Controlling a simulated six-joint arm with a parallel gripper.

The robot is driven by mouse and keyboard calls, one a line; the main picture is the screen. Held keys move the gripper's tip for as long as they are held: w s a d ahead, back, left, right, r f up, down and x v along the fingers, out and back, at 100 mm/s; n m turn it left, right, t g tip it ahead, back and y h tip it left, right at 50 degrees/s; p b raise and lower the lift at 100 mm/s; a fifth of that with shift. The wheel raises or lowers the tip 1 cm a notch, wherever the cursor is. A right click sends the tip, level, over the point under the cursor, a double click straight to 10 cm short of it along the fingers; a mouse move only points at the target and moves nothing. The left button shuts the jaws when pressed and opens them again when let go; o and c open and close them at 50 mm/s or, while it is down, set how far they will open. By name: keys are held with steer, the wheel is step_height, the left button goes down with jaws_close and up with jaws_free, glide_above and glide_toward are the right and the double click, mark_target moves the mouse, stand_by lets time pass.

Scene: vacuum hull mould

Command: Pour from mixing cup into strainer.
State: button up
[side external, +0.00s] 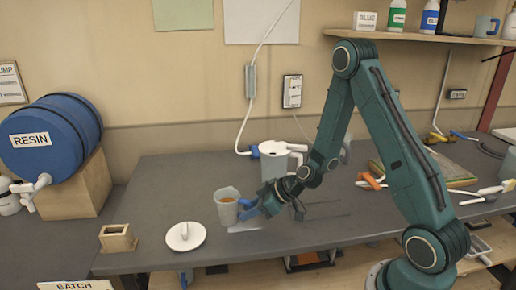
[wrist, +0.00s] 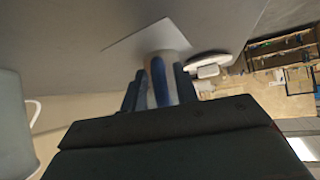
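The mixing cup (side external: 227,207) is a grey cup with amber liquid in it and a blue handle. It is close to upright at the bench's front; I cannot tell whether it touches the bench. My gripper (side external: 258,204) is at its right side, shut on the blue handle. The wrist view shows the handle (wrist: 159,82) between my fingers (wrist: 152,95). A grey pot (side external: 272,166) with a white top and handle stands behind; the strainer may be its white top (side external: 282,147), but I cannot tell. The pot also shows in the wrist view (wrist: 14,130).
A white lid (side external: 186,237) with a knob lies left of the cup, near a small wooden box (side external: 117,239). A pale sheet (side external: 245,227) lies by the cup. A blue resin barrel (side external: 50,135) is at the left. Tools clutter the right; the bench's back left is clear.

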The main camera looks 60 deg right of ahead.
mark_target(248, 200)
jaws_close()
steer(key=shift+r, duration=0.4)
steer(key=shift+r, duration=0.35)
steer(key=shift+r, duration=0.7)
steer(key=shift+r, duration=0.35)
steer(key=shift+r, duration=0.2)
stand_by(1.3)
